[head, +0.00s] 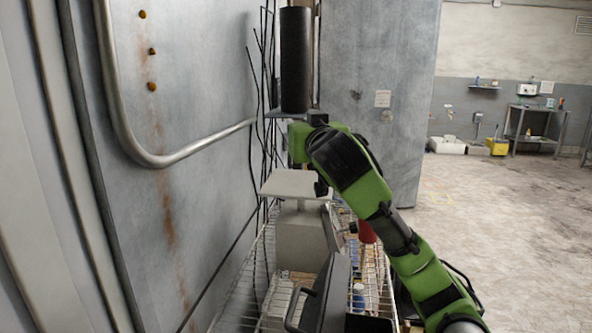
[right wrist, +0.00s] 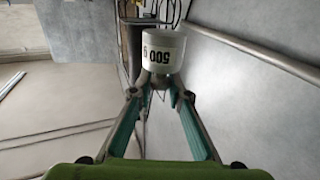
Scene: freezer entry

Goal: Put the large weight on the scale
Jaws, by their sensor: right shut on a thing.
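The weight (right wrist: 163,50), a pale cylinder marked 500, shows in the right wrist view at the tips of my right gripper (right wrist: 160,82). The two fingers close in on it, and it is held at the fingertips. In the head view my green right arm reaches in from the right, with its gripper end (head: 303,128) above and behind the scale. I cannot make out the weight there. The scale (head: 297,185) has a flat, pale, square pan on a grey body. No weight shows on the visible pan. My left gripper is out of view.
A tall black cylinder (head: 295,60) stands on a small grey plate behind the scale. A wire cart (head: 262,265) below holds several items, with a dark box (head: 325,290) in front. A grey metal door (head: 190,130) with a bar handle stands close on the left. Floor is open on the right.

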